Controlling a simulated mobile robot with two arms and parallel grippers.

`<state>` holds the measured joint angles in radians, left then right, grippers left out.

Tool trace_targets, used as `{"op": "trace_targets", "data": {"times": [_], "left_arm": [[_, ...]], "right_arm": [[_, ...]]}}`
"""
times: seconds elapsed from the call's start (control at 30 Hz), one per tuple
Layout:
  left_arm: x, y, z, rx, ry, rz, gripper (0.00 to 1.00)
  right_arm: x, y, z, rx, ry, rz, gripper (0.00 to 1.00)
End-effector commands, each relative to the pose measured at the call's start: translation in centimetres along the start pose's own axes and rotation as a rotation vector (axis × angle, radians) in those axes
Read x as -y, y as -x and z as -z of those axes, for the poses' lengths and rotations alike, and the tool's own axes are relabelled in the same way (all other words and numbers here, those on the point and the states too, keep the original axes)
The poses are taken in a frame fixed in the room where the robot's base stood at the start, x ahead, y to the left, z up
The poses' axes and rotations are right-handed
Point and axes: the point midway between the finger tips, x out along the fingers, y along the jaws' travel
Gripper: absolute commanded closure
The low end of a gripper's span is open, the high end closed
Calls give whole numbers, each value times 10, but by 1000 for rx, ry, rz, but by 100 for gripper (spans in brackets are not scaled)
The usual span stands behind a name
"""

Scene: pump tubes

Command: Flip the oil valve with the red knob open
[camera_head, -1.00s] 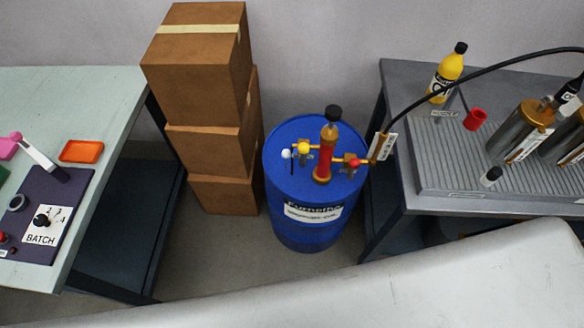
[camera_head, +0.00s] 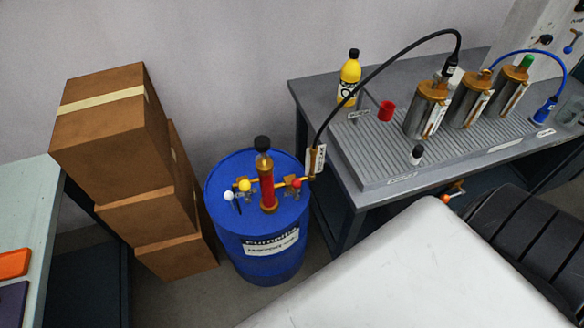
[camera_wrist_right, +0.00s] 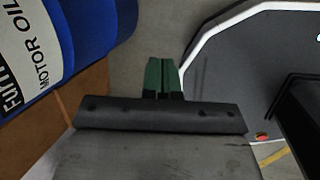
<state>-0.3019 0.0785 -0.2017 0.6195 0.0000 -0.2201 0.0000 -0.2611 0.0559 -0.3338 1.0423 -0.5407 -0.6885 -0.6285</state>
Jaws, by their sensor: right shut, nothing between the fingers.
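The blue oil drum (camera_head: 262,265) stands on the floor between the boxes and the grey bench. On its top is a brass pump with a red tube (camera_head: 266,188) and a black cap. A small valve with a red knob (camera_head: 297,183) sits right of the tube. A yellow knob (camera_head: 244,185) and a white knob (camera_head: 229,196) are left of it. My right gripper (camera_wrist_right: 162,64) is shut and empty in the right wrist view, beside and apart from the drum (camera_wrist_right: 85,28). The valve is out of that view. My left gripper is not in view.
Stacked cardboard boxes (camera_head: 115,100) stand left of the drum. The grey bench (camera_head: 345,197) on the right carries several metal cylinders, a yellow bottle (camera_head: 349,78) and a red cup (camera_head: 386,110).

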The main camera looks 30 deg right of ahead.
Motion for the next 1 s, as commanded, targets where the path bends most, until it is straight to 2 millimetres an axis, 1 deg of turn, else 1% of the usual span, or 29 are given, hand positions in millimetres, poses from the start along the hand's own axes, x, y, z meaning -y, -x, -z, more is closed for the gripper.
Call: {"op": "trace_targets", "data": {"times": [0.03,0.07,0.1,0.17,0.2,0.3,0.33,0.4,0.5,0.6,0.83,1.0], "left_arm": [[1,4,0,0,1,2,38],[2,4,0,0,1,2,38],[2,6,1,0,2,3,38],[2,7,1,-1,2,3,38],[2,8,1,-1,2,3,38],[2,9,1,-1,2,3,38],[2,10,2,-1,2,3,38],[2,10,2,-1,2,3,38],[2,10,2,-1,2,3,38],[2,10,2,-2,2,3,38],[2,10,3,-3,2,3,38],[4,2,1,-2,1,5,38]], "right_arm": [[-43,26,10,64,194,-94,100],[-66,41,13,118,306,-144,100],[-94,63,15,199,437,-202,100],[-131,98,16,330,596,-274,100],[-152,121,16,419,675,-310,100],[-189,174,12,611,799,-360,100],[-196,187,10,657,822,-366,100],[-208,210,7,739,853,-371,100],[-215,227,4,800,874,-370,100],[-216,230,3,815,880,-367,100],[-216,229,3,812,879,-367,100],[-212,225,7,811,878,-367,100]]}}
